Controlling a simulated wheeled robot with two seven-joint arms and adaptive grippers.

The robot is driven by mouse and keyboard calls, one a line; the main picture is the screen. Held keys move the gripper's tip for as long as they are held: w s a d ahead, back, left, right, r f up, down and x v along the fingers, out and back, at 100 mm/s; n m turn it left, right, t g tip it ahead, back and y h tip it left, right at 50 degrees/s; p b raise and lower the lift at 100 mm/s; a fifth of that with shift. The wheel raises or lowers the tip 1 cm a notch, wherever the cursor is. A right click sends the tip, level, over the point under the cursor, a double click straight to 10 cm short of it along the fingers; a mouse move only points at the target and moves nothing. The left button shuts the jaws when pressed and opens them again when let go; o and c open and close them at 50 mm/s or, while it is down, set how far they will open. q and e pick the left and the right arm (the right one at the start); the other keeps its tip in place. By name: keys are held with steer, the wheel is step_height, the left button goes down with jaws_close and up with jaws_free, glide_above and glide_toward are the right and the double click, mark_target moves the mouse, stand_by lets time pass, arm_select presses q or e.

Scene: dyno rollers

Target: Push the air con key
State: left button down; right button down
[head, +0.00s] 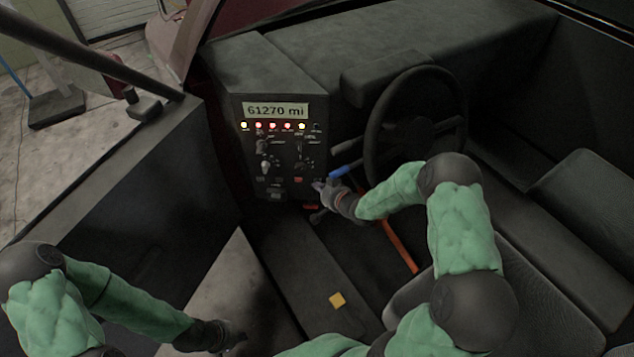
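The dark control panel (246,150) stands left of the steering wheel, with small keys, knobs and a row of lit indicators (272,125). The key labels are too small to read, so I cannot tell which key is the air con key. An orange-red key (298,179) shows low on the panel. My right gripper (321,187) is at the panel's lower right edge, very close to the lower keys; I cannot tell whether it touches one. Its fingers are too small to judge. My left gripper (236,336) is low in the view, away from the panel, its fingers dark and unclear.
A lit display (275,110) reads 61270 mi. The steering wheel (372,125) stands just right of the panel. Seats are at right.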

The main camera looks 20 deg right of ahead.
steer(key=shift+s+a, duration=0.15)
steer(key=shift+s, duration=0.2)
steer(key=s+a+p, duration=0.1)
steer(key=s+a, duration=0.1)
steer(key=s, duration=0.3)
steer(key=shift+s+a+p, duration=0.2)
steer(key=shift+a+p, duration=0.1)
steer(key=shift+a, duration=0.1)
stand_by(2.1)
